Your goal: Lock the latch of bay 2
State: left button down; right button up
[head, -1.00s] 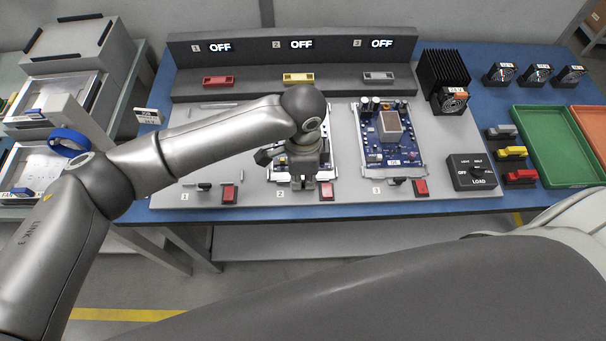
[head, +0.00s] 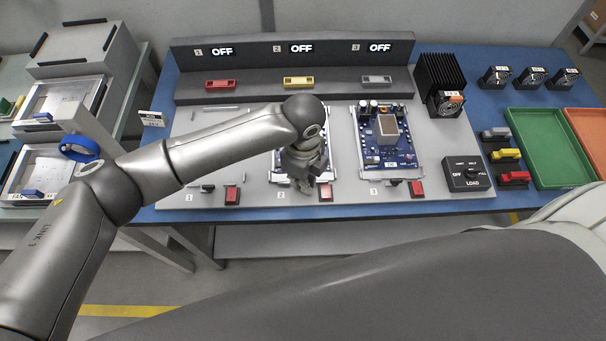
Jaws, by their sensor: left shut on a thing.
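Bay 2 is the middle bay of the grey panel (head: 248,193), with a circuit board (head: 282,158) partly hidden behind my left arm. My right gripper is out of view.
Bay 3 holds a board (head: 386,143) with its black latch (head: 394,181) in front. Bay 1 is empty, with a black latch (head: 207,188) and red switch (head: 232,195). A load knob box (head: 468,173) and green tray (head: 548,148) stand right.

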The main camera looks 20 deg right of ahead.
pick_arm(q)
jog(key=m, duration=0.5)
jog(key=shift+m, duration=0.3)
jog(key=m, duration=0.4)
jog(key=shift+m, duration=0.4)
jog(key=c, duration=1.6)
grip_release()
notch_tip(320, 180, up, 12)
